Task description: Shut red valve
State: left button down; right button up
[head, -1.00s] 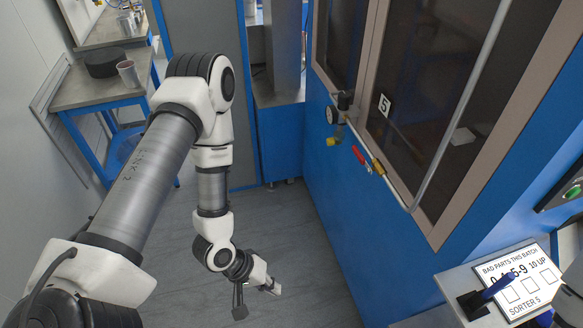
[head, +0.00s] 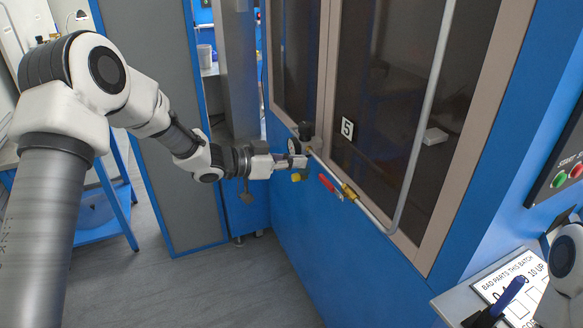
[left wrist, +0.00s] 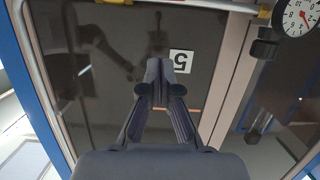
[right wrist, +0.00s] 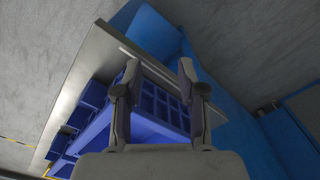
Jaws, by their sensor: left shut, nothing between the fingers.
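The red valve handle (head: 327,182) sits on the pipe along the blue machine's front, next to a brass fitting (head: 349,191). It slants down to the right. My left gripper (head: 302,161) is shut and empty, just left of the red handle and close to the round gauge (head: 295,146). I cannot tell whether it touches anything. In the left wrist view the shut fingertips (left wrist: 160,68) stand before the dark window, and a bit of red (left wrist: 237,3) shows at the top edge. My right gripper (right wrist: 160,70) is open and empty in the right wrist view.
A bent grey pipe (head: 418,130) runs up the window front. A panel with green and red buttons (head: 567,177) and a sign (head: 510,285) with a blue-handled item are at right. The floor (head: 260,285) is clear.

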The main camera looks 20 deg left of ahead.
aim_at(330, 187)
pick_arm(q)
jog(key=w+d+f+p, duration=0.2)
jog(key=w+d+f, duration=0.2)
jog(key=f, duration=0.1)
jog(key=shift+d+f, duration=0.3)
jog(key=shift+f, duration=0.05)
jog(key=shift+f, duration=0.1)
